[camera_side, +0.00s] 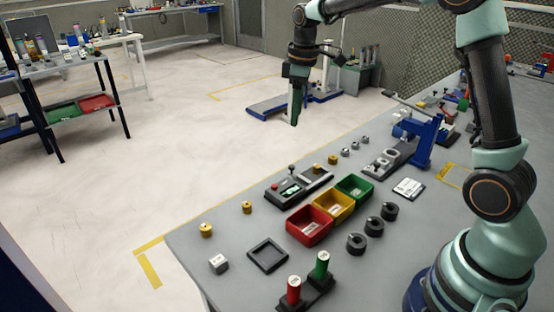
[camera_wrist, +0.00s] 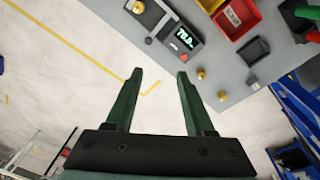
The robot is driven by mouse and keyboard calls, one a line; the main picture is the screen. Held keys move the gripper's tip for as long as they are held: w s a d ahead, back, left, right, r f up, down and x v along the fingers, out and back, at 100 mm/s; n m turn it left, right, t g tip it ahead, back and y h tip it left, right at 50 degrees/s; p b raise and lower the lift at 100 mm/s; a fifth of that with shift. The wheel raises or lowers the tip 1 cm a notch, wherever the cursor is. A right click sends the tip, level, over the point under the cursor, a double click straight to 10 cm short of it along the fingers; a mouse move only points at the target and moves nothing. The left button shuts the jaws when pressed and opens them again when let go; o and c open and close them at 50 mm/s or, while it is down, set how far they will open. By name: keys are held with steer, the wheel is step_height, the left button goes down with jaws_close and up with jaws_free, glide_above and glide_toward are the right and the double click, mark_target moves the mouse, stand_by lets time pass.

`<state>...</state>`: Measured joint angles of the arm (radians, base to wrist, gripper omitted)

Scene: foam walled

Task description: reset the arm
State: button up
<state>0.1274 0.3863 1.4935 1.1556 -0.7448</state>
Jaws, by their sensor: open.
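My gripper (camera_side: 296,105) hangs in the air above the far edge of the table, pointing down. In the wrist view my gripper (camera_wrist: 160,85) shows two dark green fingers spread apart with nothing between them. The fingers are seen against the floor and the table's edge. My arm rises from its base at the right of the side view and reaches over to the left.
The grey table (camera_side: 220,285) holds red (camera_side: 309,225), yellow (camera_side: 333,205) and green (camera_side: 354,187) bins, a scale (camera_side: 298,187), brass weights (camera_side: 206,230), black rings (camera_side: 356,243), a square frame (camera_side: 267,254) and a blue fixture (camera_side: 425,140). Air around my gripper is clear.

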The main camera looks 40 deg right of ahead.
steer(key=s+a+r+m+t, duration=0.2)
steer(key=s+a+m, duration=0.1)
steer(key=s, duration=0.6)
steer(key=s+a+r+m+t, duration=0.1)
steer(key=s+a+m+t, duration=0.1)
steer(key=s, duration=0.7)
steer(key=shift+s+a+r+m, duration=0.4)
steer(key=shift+a+m, duration=0.15)
steer(key=shift+m, duration=0.45)
